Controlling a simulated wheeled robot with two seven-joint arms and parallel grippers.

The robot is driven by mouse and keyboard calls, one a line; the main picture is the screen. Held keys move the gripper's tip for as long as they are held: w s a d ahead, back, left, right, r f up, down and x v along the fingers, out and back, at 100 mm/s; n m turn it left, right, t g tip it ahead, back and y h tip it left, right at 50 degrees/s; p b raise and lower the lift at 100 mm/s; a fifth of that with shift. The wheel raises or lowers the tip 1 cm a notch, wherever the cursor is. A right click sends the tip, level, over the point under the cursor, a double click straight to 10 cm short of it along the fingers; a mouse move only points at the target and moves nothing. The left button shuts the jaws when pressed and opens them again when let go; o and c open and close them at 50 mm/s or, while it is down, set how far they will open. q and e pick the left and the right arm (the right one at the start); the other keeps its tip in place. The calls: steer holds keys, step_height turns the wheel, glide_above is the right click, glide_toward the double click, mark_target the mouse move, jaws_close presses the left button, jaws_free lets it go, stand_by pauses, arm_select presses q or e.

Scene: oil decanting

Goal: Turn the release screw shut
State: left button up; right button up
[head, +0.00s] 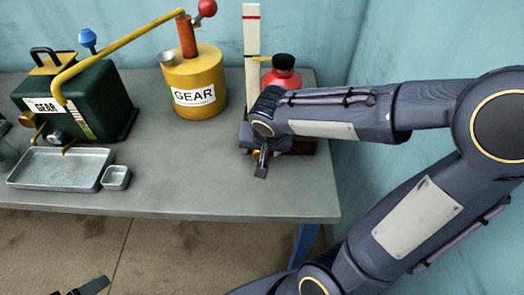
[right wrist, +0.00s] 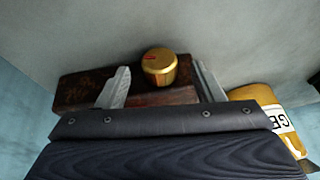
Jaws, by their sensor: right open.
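The release screw is a round brass knob (right wrist: 159,64) with a red mark on its face, at a dark reddish-brown base (right wrist: 80,92). In the head view only a little brass (head: 257,155) shows beside my right gripper (head: 262,164), which largely hides it. In the right wrist view my right gripper (right wrist: 161,76) is open, one finger on each side of the knob, with gaps showing between fingers and knob. A dark piece at the bottom left edge of the head view looks like my left gripper (head: 88,287); its jaws are not clear.
Behind the right gripper stand a red, black-capped container (head: 283,77) and a pale post (head: 251,35) with a red line. A yellow GEAR can (head: 194,80), a green GEAR box (head: 100,103), a metal tray (head: 60,168) and a small cup (head: 116,178) are left. The bench's front middle is clear.

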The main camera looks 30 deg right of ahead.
steer(key=shift+x, duration=1.2)
steer(key=shift+d, duration=0.1)
steer(key=c, duration=1)
steer(key=shift+w+f+h+b, duration=0.15)
steer(key=shift+h+b, duration=0.35)
steer(key=shift+b, duration=0.35)
steer(key=shift+a+n+g+h+b, duration=0.25)
steer(key=shift+n+g+h+b, duration=0.05)
steer(key=shift+g+h+b, duration=0.2)
steer(key=shift+a+g+h+b, duration=0.15)
steer(key=shift+g+h+b, duration=0.4)
steer(key=shift+h, duration=0.25)
steer(key=shift+w+a+n+g+h, duration=0.1)
steer(key=shift+n+g+h, duration=0.35)
steer(key=shift+h, duration=0.55)
